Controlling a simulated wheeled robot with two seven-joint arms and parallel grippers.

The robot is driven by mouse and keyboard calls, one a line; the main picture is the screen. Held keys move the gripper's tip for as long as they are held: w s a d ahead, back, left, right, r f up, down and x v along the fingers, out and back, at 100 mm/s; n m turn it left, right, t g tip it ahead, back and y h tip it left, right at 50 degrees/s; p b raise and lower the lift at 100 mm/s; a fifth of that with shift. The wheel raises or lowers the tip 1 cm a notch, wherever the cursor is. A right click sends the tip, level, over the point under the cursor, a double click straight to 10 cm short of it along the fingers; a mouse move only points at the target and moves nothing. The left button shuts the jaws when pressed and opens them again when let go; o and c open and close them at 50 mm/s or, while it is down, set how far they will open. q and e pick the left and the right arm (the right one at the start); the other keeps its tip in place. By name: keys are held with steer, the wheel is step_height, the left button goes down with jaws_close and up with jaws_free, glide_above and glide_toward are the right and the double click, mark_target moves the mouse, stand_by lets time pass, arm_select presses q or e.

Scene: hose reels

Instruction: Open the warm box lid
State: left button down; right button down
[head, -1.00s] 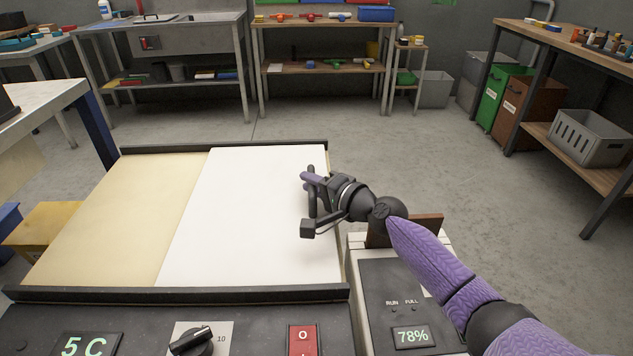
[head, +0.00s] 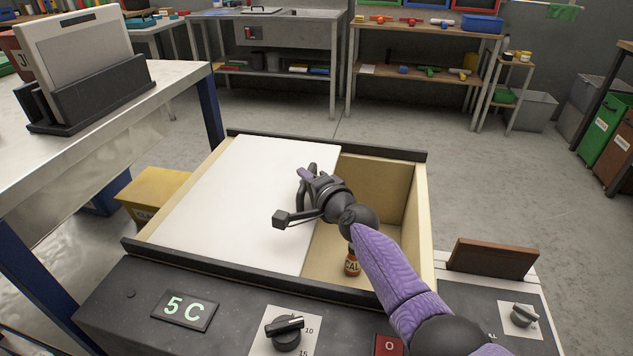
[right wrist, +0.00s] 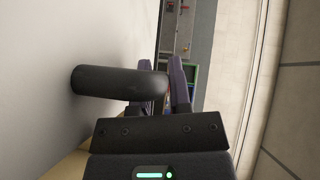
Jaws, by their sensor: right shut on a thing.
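The warm box (head: 424,215) has light wooden walls and dark rails. Its white sliding lid (head: 225,205) covers the left part, and the right part is open. Inside the opening stands a small bottle (head: 352,266) with a red-orange label, partly behind my right arm. My right gripper (head: 306,176) is at the lid's right edge, shut on the lid's black bar handle (right wrist: 115,83). In the right wrist view the handle runs between the fingers. The left gripper is not in view.
The front panel has a 5 C display (head: 185,311) and a dial (head: 286,330). A brown plate (head: 505,264) stands upright at the right. A steel table (head: 165,88) with a black holder (head: 90,100) is at the left.

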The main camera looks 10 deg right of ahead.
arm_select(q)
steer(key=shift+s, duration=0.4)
arm_select(e)
steer(key=shift+a, duration=0.1)
steer(key=c, duration=0.6)
jaws_free()
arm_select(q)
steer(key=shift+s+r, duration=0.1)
arm_select(e)
steer(key=shift+s+r+p, duration=0.15)
steer(key=shift+s+p, duration=0.05)
steer(key=shift+p, duration=0.15)
steer(key=p+v, duration=0.2)
steer(key=v, duration=0.1)
steer(key=p+v, duration=0.1)
steer(key=shift+s+d+r+p, duration=0.2)
steer(key=shift+s+r+p, duration=0.15)
steer(key=shift+p, duration=0.05)
arm_select(q)
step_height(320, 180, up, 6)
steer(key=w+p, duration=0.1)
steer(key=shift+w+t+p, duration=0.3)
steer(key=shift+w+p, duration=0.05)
steer(key=shift+p, duration=0.05)
arm_select(e)
steer(key=v, duration=0.4)
steer(key=shift+s+d+f, duration=0.1)
steer(key=shift+s+f, duration=0.25)
